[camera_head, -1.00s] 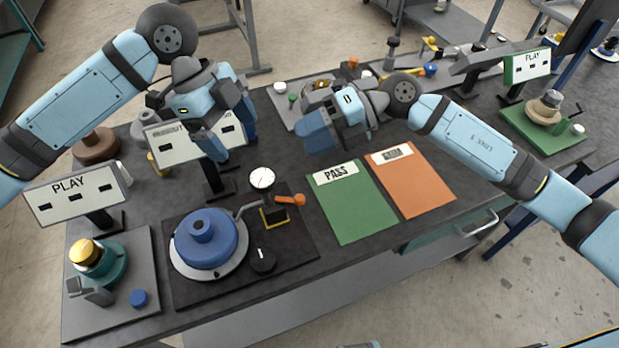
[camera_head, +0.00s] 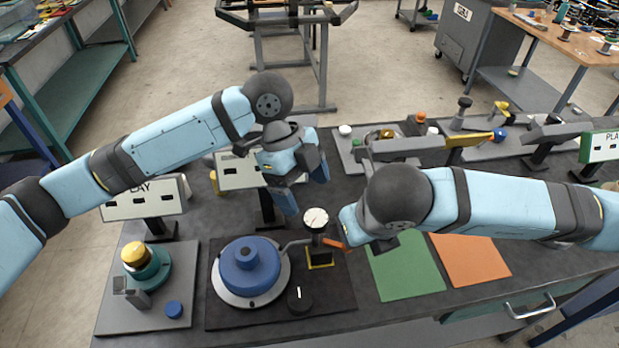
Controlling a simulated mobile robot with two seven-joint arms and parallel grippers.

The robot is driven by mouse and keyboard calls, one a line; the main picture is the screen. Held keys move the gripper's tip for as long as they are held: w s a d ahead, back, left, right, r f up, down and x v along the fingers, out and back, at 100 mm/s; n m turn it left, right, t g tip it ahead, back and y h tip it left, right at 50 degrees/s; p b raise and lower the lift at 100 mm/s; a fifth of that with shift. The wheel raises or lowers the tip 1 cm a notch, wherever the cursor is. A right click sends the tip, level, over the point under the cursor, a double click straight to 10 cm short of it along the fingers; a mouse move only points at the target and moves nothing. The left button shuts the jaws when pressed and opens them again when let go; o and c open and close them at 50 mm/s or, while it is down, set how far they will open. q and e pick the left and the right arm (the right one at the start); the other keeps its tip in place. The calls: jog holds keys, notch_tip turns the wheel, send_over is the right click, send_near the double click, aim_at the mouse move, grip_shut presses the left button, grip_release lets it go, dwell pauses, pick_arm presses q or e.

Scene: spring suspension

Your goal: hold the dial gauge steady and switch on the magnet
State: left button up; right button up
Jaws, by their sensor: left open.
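The dial gauge (camera_head: 316,218) is a small white round dial standing upright on a black and yellow base (camera_head: 320,261). An orange lever (camera_head: 332,243) sticks out at its right side. The base stands on a dark plate (camera_head: 230,314), beside a blue round part (camera_head: 250,268) with a grey arm reaching toward the gauge. My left gripper (camera_head: 304,188) is open and empty, above and behind the gauge, with its fingers pointing down. My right gripper (camera_head: 350,228) is just right of the gauge, close to the lever. Its wrist hides most of its fingers, and I cannot tell whether it touches anything.
A black knob (camera_head: 300,299) sits in front of the gauge. A teal fixture with a yellow top (camera_head: 135,257) stands at left. Green (camera_head: 408,280) and orange (camera_head: 470,262) mats lie at right. A sign stand (camera_head: 232,176) is behind the blue part. Small parts sit on a back tray.

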aim_at(315, 217)
pick_arm(q)
jog(key=x, duration=0.9)
jog(key=shift+s+d+f, duration=0.1)
jog(key=shift+f, duration=0.15)
